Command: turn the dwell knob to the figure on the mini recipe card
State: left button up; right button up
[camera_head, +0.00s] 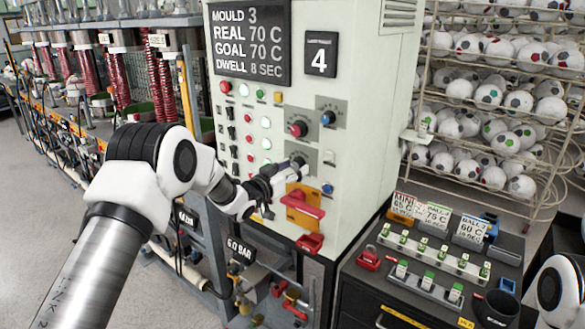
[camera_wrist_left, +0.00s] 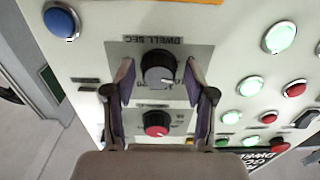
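The dwell knob (camera_wrist_left: 158,70) is a dark round knob with a grey face on a plate marked DWELL SEC, upside down in the left wrist view. My left gripper (camera_wrist_left: 158,82) is open, one finger on each side of the knob, with small gaps showing. In the head view my left gripper (camera_head: 284,174) is at the panel and largely hides the knob (camera_head: 299,160). The display (camera_head: 249,42) reads DWELL 8 SEC. The mini recipe card (camera_head: 404,205) stands on the bench at right; it shows 65 C, but its seconds figure is too small to read surely. My right gripper is out of view.
A red knob (camera_wrist_left: 156,124) sits close to the dwell knob. A blue button (camera_wrist_left: 61,21) and lit green buttons (camera_wrist_left: 280,37) are nearby. A red handle on an orange plate (camera_head: 303,201) lies just below my gripper. Ball racks (camera_head: 500,100) stand behind the bench.

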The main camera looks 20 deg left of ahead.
pick_arm(q)
jog(key=shift+r, duration=0.1)
jog(key=c, duration=0.7)
jog(key=shift+c, duration=0.2)
jog(key=shift+f+m+b, duration=0.2)
jog(key=shift+m+b, duration=0.3)
jog(key=shift+b, duration=0.4)
jog(key=m+b, duration=0.8)
jog(key=b, duration=0.2)
jog(key=shift+r+m+b, duration=0.25)
jog(key=shift+m+b, duration=0.85)
jog(key=shift+b, duration=0.15)
jog(key=o, duration=1.2)
jog(key=shift+c, duration=0.2)
